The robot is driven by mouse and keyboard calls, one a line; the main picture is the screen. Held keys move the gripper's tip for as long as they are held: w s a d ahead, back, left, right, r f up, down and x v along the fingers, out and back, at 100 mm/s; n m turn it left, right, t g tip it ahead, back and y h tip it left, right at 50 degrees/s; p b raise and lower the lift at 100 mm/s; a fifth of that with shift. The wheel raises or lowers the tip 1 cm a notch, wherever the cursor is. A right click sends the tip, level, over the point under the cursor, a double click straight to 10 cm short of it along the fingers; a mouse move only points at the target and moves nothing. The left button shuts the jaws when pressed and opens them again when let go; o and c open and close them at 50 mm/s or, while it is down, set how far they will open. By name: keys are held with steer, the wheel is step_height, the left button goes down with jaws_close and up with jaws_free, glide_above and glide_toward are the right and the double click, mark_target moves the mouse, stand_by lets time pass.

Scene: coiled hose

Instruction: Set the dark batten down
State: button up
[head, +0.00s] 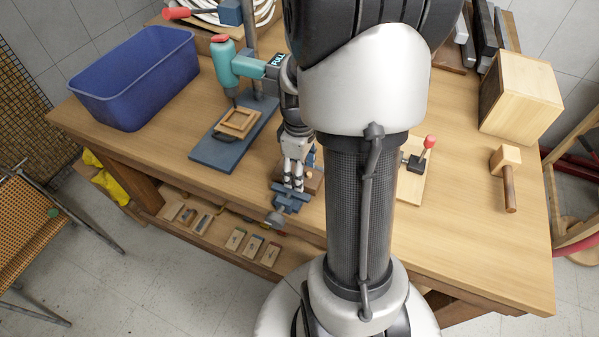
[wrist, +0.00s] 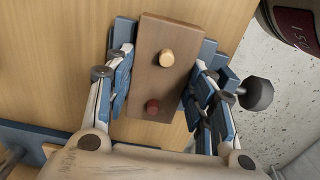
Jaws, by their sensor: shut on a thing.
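The dark batten (wrist: 163,75) is a flat brown wooden piece with a pale round peg and a dark red one on its face. In the wrist view it lies between the two fingers of my gripper (wrist: 158,88), which is shut on its long sides. A blue vise (wrist: 207,50) with a dark round knob shows below and beside it. In the head view my gripper (head: 293,183) points down over the blue vise (head: 290,198) at the table's front edge, and part of the brown batten (head: 316,180) shows beside it. I cannot tell whether the batten touches the vise.
A blue bin (head: 140,85) stands at the table's left. A teal drill press (head: 235,65) stands behind my gripper, with a wooden frame (head: 238,122) on its base. A wooden box (head: 520,95) and a mallet (head: 507,175) are at the right. My arm hides the table's middle.

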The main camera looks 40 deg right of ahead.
steer(key=shift+f, duration=0.15)
steer(key=o, duration=1.2)
